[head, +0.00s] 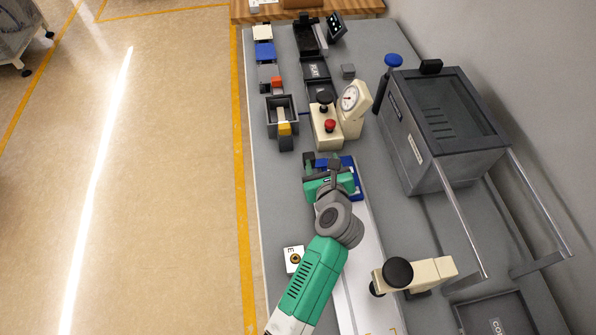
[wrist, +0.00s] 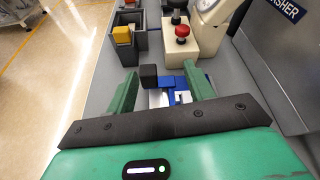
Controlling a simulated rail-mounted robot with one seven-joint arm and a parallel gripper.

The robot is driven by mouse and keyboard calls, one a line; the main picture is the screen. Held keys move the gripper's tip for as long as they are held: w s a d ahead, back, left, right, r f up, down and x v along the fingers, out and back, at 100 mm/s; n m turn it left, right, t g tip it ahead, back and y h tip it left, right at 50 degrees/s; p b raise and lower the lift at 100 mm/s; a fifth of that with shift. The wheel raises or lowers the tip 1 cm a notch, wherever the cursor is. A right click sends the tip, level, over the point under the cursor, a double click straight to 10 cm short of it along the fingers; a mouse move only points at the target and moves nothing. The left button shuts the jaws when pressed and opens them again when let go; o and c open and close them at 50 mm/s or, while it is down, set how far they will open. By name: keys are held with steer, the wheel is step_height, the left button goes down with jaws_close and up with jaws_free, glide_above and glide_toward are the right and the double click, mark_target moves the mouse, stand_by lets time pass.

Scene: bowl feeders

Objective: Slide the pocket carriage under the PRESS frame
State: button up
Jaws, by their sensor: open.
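A blue carriage (head: 350,163) sits at the far end of a white slide track (head: 362,255) in the head view. In the wrist view the blue carriage (wrist: 182,85) shows with a black block (wrist: 149,76) at its left. My gripper (head: 325,176) is over it, green fingers apart. In the wrist view the open fingers (wrist: 160,78) stand on either side of the black block and blue part, with no clear contact. A cream frame with a black knob (head: 415,273) stands by the track's near part. No PRESS label is readable, so I cannot confirm it is the PRESS frame.
A cream unit with a red button (head: 328,127) and a dial gauge (head: 352,100) stand just beyond the carriage. A grey bin with a yellow block (head: 283,128) is beyond left. A large dark machine (head: 440,120) stands right. A small block marked E (head: 293,259) lies left of my arm.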

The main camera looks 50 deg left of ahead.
steer(key=m, duration=0.2)
glide_toward(310, 156)
steer(key=shift+w+a+f+g, duration=0.2)
steer(key=shift+w+a+f, duration=0.2)
steer(key=shift+f, duration=0.1)
steer(key=shift+w+a+f+g, duration=0.2)
steer(key=shift+w+a+f, duration=0.15)
steer(key=shift+f, duration=0.2)
steer(key=b+x, duration=0.3)
steer(key=x, duration=0.3)
steer(key=shift+w+a, duration=0.2)
steer(key=shift+a, duration=0.15)
steer(key=shift+w+a+f+b, duration=0.1)
steer(key=shift+w+a+b, duration=0.25)
steer(key=shift+a, duration=0.1)
steer(key=shift+c, duration=0.4)
steer(key=shift+d, duration=0.1)
jaws_close()
